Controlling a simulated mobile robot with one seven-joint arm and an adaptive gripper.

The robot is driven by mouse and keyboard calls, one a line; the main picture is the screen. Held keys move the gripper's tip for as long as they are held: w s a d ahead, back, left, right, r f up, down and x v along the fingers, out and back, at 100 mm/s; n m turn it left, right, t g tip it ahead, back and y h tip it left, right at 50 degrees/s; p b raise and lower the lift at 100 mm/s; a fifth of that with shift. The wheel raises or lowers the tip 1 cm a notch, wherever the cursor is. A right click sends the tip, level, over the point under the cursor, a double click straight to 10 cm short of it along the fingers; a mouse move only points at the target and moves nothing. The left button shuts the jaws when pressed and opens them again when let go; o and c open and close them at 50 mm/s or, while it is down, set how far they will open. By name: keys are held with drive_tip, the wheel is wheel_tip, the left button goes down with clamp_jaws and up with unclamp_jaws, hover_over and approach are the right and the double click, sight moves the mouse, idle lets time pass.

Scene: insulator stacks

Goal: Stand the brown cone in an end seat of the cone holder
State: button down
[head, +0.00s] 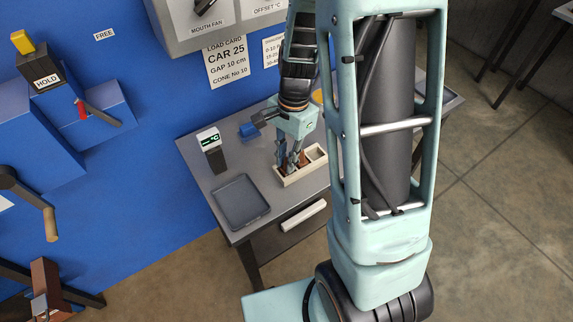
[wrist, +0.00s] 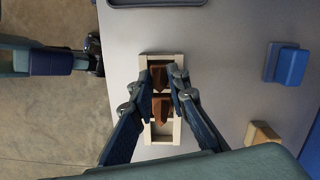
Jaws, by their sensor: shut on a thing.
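The cone holder (head: 288,181) is a cream tray of seats in a row on the grey table; it also shows in the wrist view (wrist: 176,131). My gripper (wrist: 160,77) points down over it, its fingertips on both sides of a brown cone (wrist: 160,78) at the far end seat in the wrist view. The jaws are closed on that cone. Whether its base rests on the seat floor cannot be told. A second brown piece (wrist: 161,110) shows in the middle of the holder, between the fingers. The near end seat looks empty. In the head view my gripper (head: 290,164) partly hides the cones.
A dark tray (head: 241,202) and a meter with a lit display (head: 211,150) stand left of the holder in the head view. A blue block (wrist: 287,65) and a wooden block (wrist: 262,136) lie right of it in the wrist view. A blue wall panel stands behind.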

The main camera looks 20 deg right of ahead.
drive_tip(key=shift+f, duration=0.2)
drive_tip(key=shift+f, duration=0.15)
drive_tip(key=c, duration=1.8)
unclamp_jaws()
drive_tip(key=shift+c, duration=0.2)
wheel_tip(320, 180, up, 12)
drive_tip(key=d+p, duration=0.1)
drive_tip(key=shift+w+r+p, duration=0.2)
drive_tip(key=shift+w+p, duration=0.1)
drive_tip(key=shift+w, duration=0.05)
drive_tip(key=shift+d, duration=0.1)
